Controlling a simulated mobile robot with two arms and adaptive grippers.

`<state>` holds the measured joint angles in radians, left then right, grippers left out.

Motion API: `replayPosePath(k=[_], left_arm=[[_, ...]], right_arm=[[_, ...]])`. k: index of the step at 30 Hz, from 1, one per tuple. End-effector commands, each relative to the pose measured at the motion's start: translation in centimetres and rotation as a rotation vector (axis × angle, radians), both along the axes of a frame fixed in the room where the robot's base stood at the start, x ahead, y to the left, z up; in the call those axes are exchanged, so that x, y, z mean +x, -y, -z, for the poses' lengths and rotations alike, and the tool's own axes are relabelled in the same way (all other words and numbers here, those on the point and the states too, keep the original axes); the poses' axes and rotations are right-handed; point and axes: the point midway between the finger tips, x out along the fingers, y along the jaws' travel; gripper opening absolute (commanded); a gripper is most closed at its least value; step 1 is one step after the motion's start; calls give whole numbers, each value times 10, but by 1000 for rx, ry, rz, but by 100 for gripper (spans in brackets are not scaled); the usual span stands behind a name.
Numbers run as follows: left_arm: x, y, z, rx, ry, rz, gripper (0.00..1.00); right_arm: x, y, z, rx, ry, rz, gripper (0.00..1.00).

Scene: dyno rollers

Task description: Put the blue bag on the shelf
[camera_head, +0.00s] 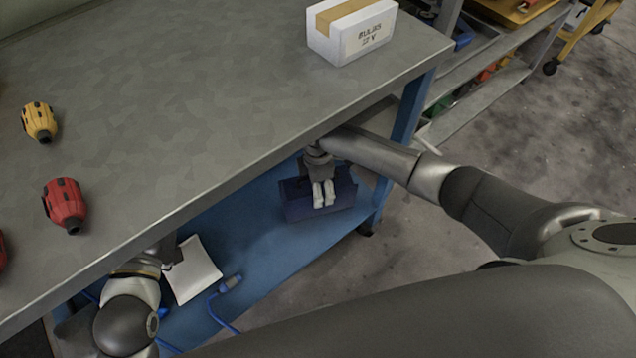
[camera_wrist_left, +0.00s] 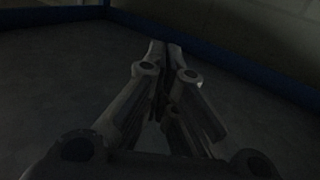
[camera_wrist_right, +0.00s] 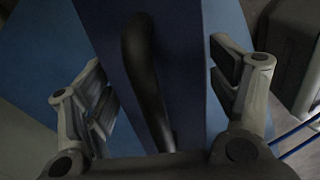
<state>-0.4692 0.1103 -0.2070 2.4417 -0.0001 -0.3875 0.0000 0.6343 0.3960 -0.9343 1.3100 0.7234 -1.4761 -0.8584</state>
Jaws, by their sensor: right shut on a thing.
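The dark blue bag (camera_head: 293,207) is below the workbench's front edge, over the blue lower shelf (camera_head: 262,245), near its right end. I cannot tell whether it rests on the shelf. My right gripper (camera_head: 324,193) reaches it under the bench top. In the right wrist view, its fingers (camera_wrist_right: 160,90) are on either side of the blue bag (camera_wrist_right: 186,75), with the black handle (camera_wrist_right: 143,65) between them. My left gripper (camera_wrist_left: 165,48) has its fingertips together, empty, in a dark space. In the head view it is mostly hidden by the bench edge.
The grey bench top (camera_head: 190,110) holds a white box (camera_head: 350,35), a yellow tool (camera_head: 39,122) and a red tool (camera_head: 65,205). A white flat object (camera_head: 194,272) and a blue cable (camera_head: 217,306) are at the lower shelf. A blue bench leg (camera_head: 408,108) stands right of the bag.

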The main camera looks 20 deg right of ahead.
Motion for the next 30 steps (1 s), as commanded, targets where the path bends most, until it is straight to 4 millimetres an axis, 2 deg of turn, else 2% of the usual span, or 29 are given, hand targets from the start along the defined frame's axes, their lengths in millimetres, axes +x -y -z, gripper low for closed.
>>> replayPosePath(k=[2,3,7,22,30], left_arm=[[0,0,-1,-1,3,0,0],[0,0,-1,-1,5,0,0],[0,0,-1,-1,4,0,0],[0,0,0,2,-8,0,0],[-9,-9,39,55,-217,-16,0]], right_arm=[[2,-1,0,3,4,0,15],[0,0,2,0,0,0,83],[0,0,2,0,0,0,99],[0,0,-3,0,0,0,100],[0,0,-26,1,0,1,100]])
